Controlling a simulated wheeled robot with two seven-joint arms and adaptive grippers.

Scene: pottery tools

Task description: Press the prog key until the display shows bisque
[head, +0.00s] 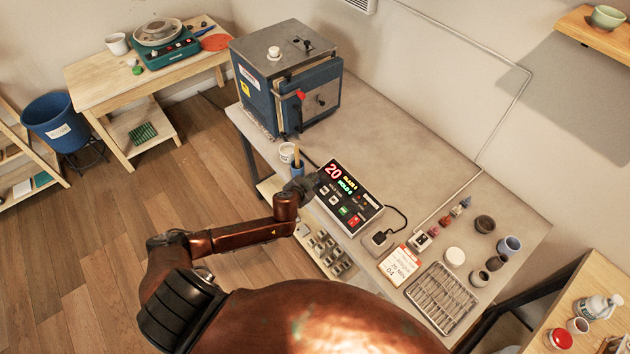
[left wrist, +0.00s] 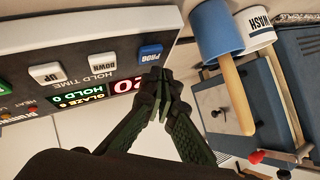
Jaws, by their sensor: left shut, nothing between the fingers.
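The kiln controller (head: 366,209) is a box with a dark panel on the grey table. Its lit display (head: 334,172) shows a red 20, a yellow line reading GLAZE 6 and a green HOLD 0. The blue PROG key (left wrist: 150,52) is in the left wrist view, beside the white DOWN (left wrist: 103,64) and UP (left wrist: 46,74) keys. My left gripper (left wrist: 160,78) is shut and empty, its fingertips close to the PROG key; I cannot tell whether they touch it. In the head view it (head: 303,187) covers the controller's near left corner. My right gripper is out of view.
A blue cup (left wrist: 215,30) with a wooden-handled tool and a white WASH cup (left wrist: 256,30) stand close to my left gripper. The kiln (head: 262,92) is behind them. A wire rack (head: 441,298), a card (head: 400,264) and small pots occupy the table's right side.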

